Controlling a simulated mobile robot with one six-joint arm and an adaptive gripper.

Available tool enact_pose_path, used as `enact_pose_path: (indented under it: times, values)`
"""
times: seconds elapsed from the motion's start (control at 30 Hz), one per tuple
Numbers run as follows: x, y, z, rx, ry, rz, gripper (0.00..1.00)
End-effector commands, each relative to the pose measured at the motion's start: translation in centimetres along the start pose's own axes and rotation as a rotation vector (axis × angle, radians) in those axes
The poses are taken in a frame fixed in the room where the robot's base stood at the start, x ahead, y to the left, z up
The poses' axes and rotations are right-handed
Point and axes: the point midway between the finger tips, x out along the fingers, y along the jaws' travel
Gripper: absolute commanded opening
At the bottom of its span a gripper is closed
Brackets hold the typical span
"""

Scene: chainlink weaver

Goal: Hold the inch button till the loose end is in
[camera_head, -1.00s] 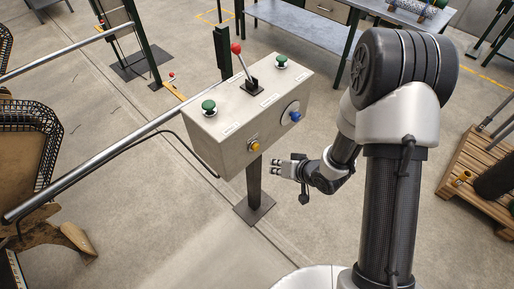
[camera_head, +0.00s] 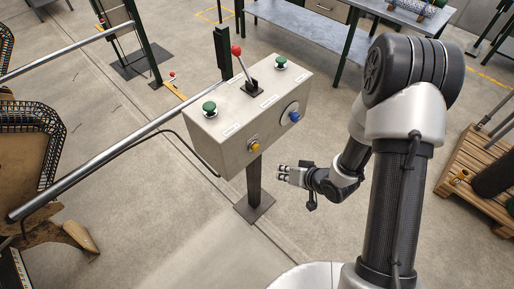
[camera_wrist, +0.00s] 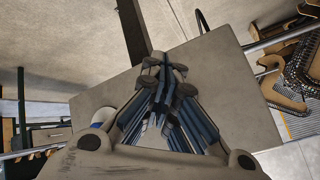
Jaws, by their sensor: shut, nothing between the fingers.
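A beige control box (camera_head: 240,115) stands on a dark post. A yellow button (camera_head: 254,147) is on its front face and a blue knob (camera_head: 294,117) on a round plate to the right. Two green buttons, one near (camera_head: 209,107) and one far (camera_head: 281,62), flank a red-knobbed lever (camera_head: 237,50) on top. The labels are too small to read, so I cannot tell which is the inch button. My gripper (camera_head: 282,174) is shut and empty, right of and below the yellow button, apart from the box. In the wrist view, my gripper (camera_wrist: 166,66) hides part of the box (camera_wrist: 235,85); the yellow button is not visible there.
A metal rail (camera_head: 110,128) runs up to the box's left side. A machine with wire mesh (camera_head: 40,120) is at the far left. A workbench (camera_head: 310,25) stands behind, and a wooden pallet (camera_head: 470,175) lies right of my arm. The floor around the post is open.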

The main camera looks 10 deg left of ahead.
Motion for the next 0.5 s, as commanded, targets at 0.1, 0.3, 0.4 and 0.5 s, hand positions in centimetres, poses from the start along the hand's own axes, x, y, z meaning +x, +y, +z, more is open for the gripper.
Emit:
enact_pose_path:
  times: [0.1, 0.3, 0.4, 0.5]
  values:
    - [1.0, -0.8, -0.7, -0.005, 0.000, -0.001, 0.00]
    - [3.1, -2.3, -2.2, -0.005, 0.000, -0.002, 0.00]
    - [4.0, -3.0, -2.9, -0.004, 0.000, -0.003, 0.00]
    - [4.7, -3.5, -3.4, -0.002, -0.001, -0.001, 0.00]
